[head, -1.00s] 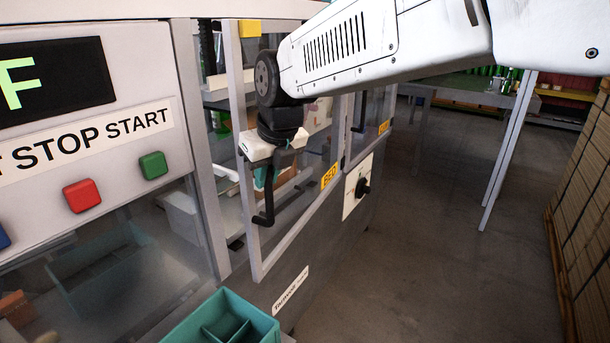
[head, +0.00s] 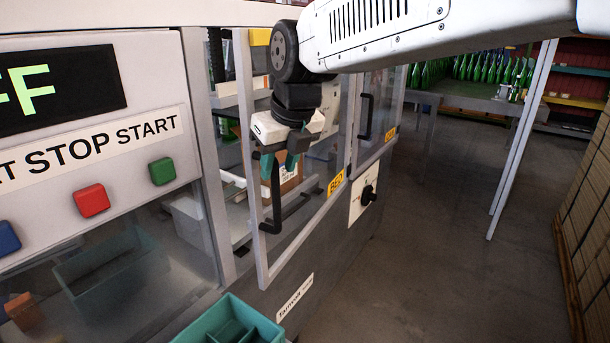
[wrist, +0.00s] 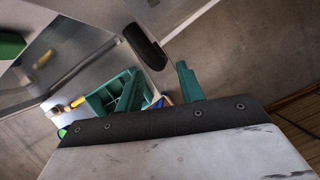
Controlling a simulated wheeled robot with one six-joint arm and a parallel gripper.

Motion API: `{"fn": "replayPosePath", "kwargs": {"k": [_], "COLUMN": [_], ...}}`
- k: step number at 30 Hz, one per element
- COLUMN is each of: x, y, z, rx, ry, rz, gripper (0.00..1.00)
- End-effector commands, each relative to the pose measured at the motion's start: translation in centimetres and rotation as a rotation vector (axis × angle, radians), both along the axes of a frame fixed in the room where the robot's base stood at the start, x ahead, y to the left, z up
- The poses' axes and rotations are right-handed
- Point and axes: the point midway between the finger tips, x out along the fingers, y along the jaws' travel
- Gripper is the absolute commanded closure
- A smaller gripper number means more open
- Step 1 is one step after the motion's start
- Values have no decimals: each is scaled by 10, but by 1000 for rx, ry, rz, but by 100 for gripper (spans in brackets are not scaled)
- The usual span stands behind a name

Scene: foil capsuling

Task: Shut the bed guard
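The bed guard (head: 262,240) is a clear panel in a light grey frame with a yellow BED label (head: 336,184). It stands ajar, its left edge swung out from the machine post. Its black bar handle (head: 276,205) is near that edge. My gripper (head: 281,172) is at the handle's upper part in the head view, its teal fingers pointing down. In the wrist view my gripper (wrist: 157,85) has its fingers spread with nothing held, and the handle (wrist: 145,47) shows beyond the gap between them. Whether a finger touches the handle I cannot tell.
A control panel with red (head: 91,200) and green (head: 162,171) buttons is at left. A teal divided bin (head: 228,322) stands below the guard. A second guard with a black handle (head: 366,117) and a rotary switch (head: 368,195) are to the right.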

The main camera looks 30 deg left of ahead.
Motion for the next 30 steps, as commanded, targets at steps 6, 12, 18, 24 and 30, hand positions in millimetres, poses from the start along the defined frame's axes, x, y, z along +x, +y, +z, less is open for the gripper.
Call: {"fn": "replayPosePath", "kwargs": {"k": [6,12,18,24,30], "x": [-4,-5,-8,-37,-57], "y": [-8,-9,-8,-26,-58], "z": [22,25,29,47,40], "rx": [-1,-1,4,-3,-133], "ry": [0,0,-3,-74,-357], "rz": [0,0,5,87,531], "gripper": [62,62,90,100,100]}}
